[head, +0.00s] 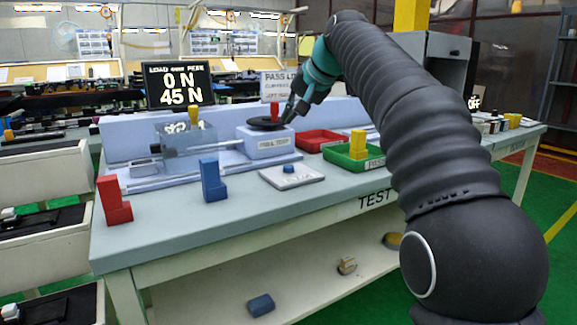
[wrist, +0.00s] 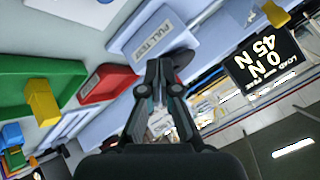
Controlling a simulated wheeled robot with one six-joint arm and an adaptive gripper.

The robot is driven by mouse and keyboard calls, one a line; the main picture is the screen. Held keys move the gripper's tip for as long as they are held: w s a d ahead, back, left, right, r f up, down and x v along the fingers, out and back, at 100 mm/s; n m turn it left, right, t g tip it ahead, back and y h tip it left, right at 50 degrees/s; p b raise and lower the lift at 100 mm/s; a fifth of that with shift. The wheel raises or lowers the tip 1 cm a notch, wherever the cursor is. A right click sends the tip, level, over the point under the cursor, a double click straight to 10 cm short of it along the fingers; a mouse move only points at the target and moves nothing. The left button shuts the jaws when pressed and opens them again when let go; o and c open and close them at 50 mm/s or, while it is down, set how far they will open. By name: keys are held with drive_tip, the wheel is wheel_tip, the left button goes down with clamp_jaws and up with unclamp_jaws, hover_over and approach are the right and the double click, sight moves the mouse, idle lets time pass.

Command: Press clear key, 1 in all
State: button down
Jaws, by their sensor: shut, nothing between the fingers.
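No key with a readable "clear" label shows. A light grey pad (head: 291,177) with a small blue button (head: 289,168) lies on the bench in front of the pull test box (head: 268,146); it may be the clear key. My gripper (head: 289,118) is beside the box's black disc (head: 262,124) and a red clip (head: 275,110), behind and above the pad. In the wrist view my gripper (wrist: 160,64) has its fingers together and empty, in front of the box (wrist: 138,32). Whether the fingertips touch the box cannot be told.
A display (head: 179,85) reads 0 N and 45 N. A red tray (head: 320,140) and a green tray (head: 345,160) with a yellow clip (head: 358,143) stand right of the box. Red (head: 114,200) and blue (head: 212,180) clips stand left.

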drive_tip(key=shift+f, duration=0.15)
drive_tip(key=b, duration=0.5)
hover_over(290, 166)
wheel_tip(290, 166, down, 7)
drive_tip(key=shift+d+r, duration=0.1)
drive_tip(key=shift+r, duration=0.05)
drive_tip(key=shift+f+b, duration=0.7)
drive_tip(key=shift+f, duration=0.2)
drive_tip(key=shift+f, duration=0.1)
idle(0.4)
drive_tip(key=shift+f, duration=0.3)
drive_tip(key=shift+f+b, duration=0.5)
drive_tip(key=shift+f, duration=0.05)
idle(0.7)
drive_tip(key=shift+r, duration=0.2)
drive_tip(key=shift+r+p, duration=0.75)
drive_tip(key=shift+p, duration=0.3)
